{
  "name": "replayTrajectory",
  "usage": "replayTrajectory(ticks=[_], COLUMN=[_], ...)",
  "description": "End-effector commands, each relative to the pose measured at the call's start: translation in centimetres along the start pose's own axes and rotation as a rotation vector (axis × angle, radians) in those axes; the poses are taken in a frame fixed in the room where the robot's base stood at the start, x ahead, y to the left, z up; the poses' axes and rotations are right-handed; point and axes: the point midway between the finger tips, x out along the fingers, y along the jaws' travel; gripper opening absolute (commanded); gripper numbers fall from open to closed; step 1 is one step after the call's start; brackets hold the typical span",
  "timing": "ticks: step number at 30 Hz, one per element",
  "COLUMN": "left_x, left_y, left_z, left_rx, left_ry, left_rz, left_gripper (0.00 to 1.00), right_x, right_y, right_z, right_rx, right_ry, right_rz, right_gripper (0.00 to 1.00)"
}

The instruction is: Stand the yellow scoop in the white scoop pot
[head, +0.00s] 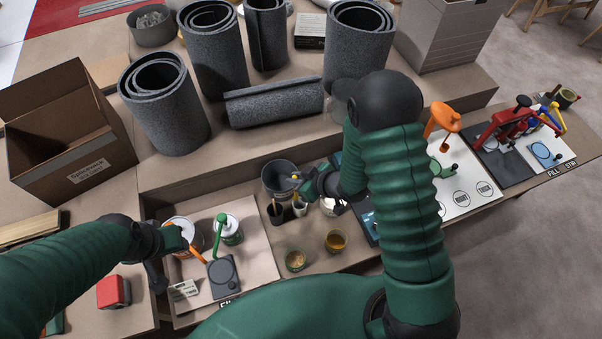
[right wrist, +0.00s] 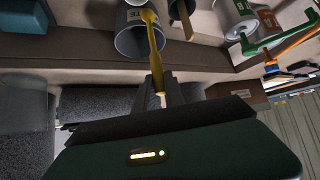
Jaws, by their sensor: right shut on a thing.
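My right gripper (right wrist: 160,98) is shut on the yellow scoop (right wrist: 153,42) in the right wrist view. In the head view my right gripper (head: 308,184) is beside a round grey pot (head: 268,186), and the scoop is hard to make out. A small whitish pot (head: 299,210) stands just in front. My left gripper (head: 178,240) is by an orange handle; its fingers are unclear.
A dark pot (head: 276,216) with a brown stick stands beside the whitish pot. A green-handled can (head: 229,232) and amber cup (head: 335,241) are nearby. Grey rolls (head: 165,108) stand on the raised shelf behind. An open carton (head: 60,125) is at the left.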

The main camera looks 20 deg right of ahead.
Motion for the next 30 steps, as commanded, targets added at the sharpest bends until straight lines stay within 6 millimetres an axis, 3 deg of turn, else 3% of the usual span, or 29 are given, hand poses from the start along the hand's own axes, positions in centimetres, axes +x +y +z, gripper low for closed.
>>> replayTrajectory(ticks=[7, 30], left_x=[2.6, 8.0], left_y=[0.0, 0.0], left_z=[0.6, 1.9], left_rx=[0.001, 0.001], left_ry=[0.0, 0.0], left_rz=[0.0, 0.0], left_gripper=[0.41, 0.41], right_x=[1.9, 6.7], right_y=[1.0, 0.8], right_z=[2.5, 7.5], right_rx=[0.011, 0.01], right_ry=[0.003, 0.003], right_rz=[-0.003, -0.001], right_gripper=[0.0, 0.0])
